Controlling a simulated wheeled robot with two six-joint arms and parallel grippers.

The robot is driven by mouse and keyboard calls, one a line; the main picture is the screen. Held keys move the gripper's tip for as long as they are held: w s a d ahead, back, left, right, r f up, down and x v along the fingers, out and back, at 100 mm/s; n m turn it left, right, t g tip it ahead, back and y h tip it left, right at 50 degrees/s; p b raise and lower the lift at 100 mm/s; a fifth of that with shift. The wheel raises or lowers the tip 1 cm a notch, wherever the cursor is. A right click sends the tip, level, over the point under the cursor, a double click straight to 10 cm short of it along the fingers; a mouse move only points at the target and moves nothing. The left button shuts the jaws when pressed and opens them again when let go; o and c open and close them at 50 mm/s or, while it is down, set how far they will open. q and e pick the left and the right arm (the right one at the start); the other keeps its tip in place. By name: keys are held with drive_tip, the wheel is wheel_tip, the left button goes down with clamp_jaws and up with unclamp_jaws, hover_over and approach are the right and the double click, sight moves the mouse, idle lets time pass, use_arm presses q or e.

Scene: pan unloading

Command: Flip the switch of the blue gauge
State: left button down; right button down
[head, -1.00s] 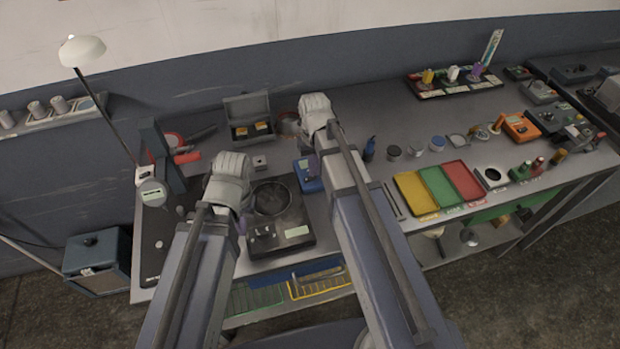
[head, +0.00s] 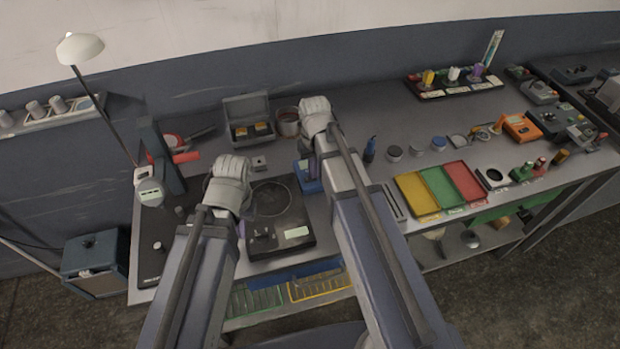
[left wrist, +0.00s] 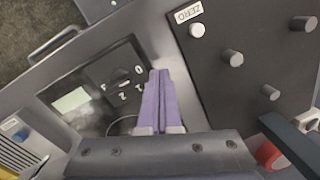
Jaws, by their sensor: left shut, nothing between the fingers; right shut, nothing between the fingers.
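The blue gauge (head: 302,172) sits on the bench just right of the black hot plate, partly covered by my right arm. Its switch is too small and hidden to make out. My right gripper (head: 313,172) points down over the gauge, its purple fingers shut and empty. I cannot tell whether they touch it. My left gripper (head: 241,228) is shut and empty at the left edge of the hot plate. In the left wrist view its purple fingers (left wrist: 157,76) are closed together, beside the hot plate's dial.
The black hot plate (head: 290,215) has a dial and pale display. A dark panel (head: 157,262) with several knobs lies left. An open grey case (head: 248,108) and a pot (head: 288,122) stand behind. Yellow, green and red trays (head: 416,196) lie right.

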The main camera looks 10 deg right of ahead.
wheel_tip(320, 180, up, 7)
drive_tip(key=p, duration=0.6)
drive_tip(key=shift+p, duration=0.4)
drive_tip(key=s+a+f+n+b, duration=0.1)
drive_tip(key=s+a, duration=0.2)
drive_tip(key=s, duration=0.1)
drive_tip(key=s+a+f+n+b, duration=0.1)
drive_tip(key=s+a, duration=0.3)
drive_tip(key=s, duration=0.1)
drive_tip(key=s+a+f+n+h+b, duration=0.1)
drive_tip(key=s+a+b, duration=0.1)
drive_tip(key=s, duration=0.3)
drive_tip(key=shift+s+a+f, duration=0.2)
drive_tip(key=shift+a+f, duration=0.2)
drive_tip(key=shift+a, duration=0.35)
drive_tip(key=shift+w+r, duration=0.1)
drive_tip(key=w+d+r+m+p, duration=0.3)
drive_tip(key=w+r+m+p, duration=0.25)
drive_tip(key=m, duration=0.25)
wheel_tip(320, 180, up, 5)
drive_tip(key=m+y+p, duration=0.1)
drive_tip(key=m+p, duration=0.5)
drive_tip(key=m, duration=0.7)
hover_over(308, 180)
drive_tip(key=shift+r, duration=0.1)
